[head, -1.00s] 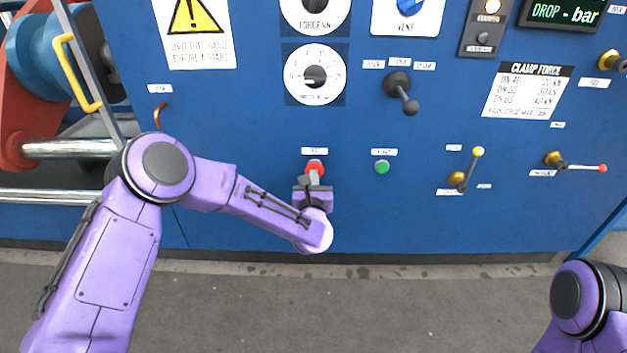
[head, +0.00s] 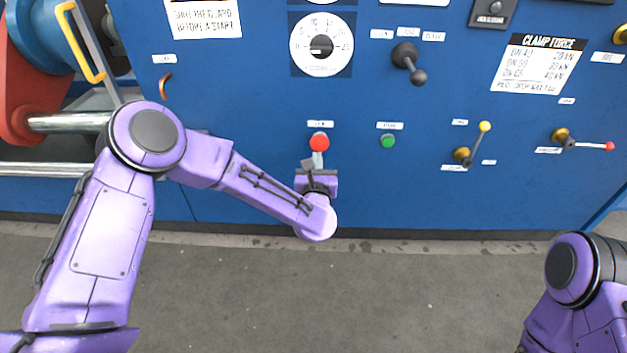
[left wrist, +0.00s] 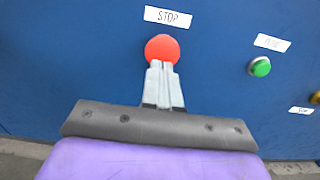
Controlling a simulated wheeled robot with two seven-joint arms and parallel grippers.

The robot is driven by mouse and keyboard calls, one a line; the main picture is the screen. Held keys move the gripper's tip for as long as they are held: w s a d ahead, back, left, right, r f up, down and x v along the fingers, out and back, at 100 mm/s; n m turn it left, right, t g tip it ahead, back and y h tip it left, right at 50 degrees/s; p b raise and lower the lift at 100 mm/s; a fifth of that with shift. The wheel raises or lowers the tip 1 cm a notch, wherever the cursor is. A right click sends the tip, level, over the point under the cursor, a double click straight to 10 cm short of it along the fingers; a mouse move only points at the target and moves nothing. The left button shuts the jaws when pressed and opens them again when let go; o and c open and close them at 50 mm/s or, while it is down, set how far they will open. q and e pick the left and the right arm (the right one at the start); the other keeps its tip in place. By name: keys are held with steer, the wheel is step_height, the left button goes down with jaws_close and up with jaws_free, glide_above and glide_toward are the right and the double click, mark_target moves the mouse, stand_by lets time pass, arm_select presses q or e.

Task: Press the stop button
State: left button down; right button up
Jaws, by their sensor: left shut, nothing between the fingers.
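The red stop button (head: 319,142) is on the blue panel, under a small white label. In the left wrist view the button (left wrist: 162,48) shows below a label reading STOP (left wrist: 168,17). My left gripper (head: 317,160) is shut and empty, its fingertips just below the button in the head view. In the left wrist view the closed fingertips (left wrist: 161,64) overlap the button's lower edge. I cannot tell whether they touch it. My right gripper is out of view; only part of my right arm shows at the lower right.
A green button (head: 388,141) sits right of the red one. Further right are a yellow-tipped lever (head: 472,146) and a red-tipped lever (head: 582,142). A dial (head: 321,45) and a black-knobbed lever (head: 409,62) are above. The grey floor (head: 400,300) is clear.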

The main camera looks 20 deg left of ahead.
arm_select(q)
steer(key=p+v, duration=0.1)
steer(key=v, duration=0.7)
steer(key=shift+d, duration=0.2)
steer(key=shift+f, duration=0.15)
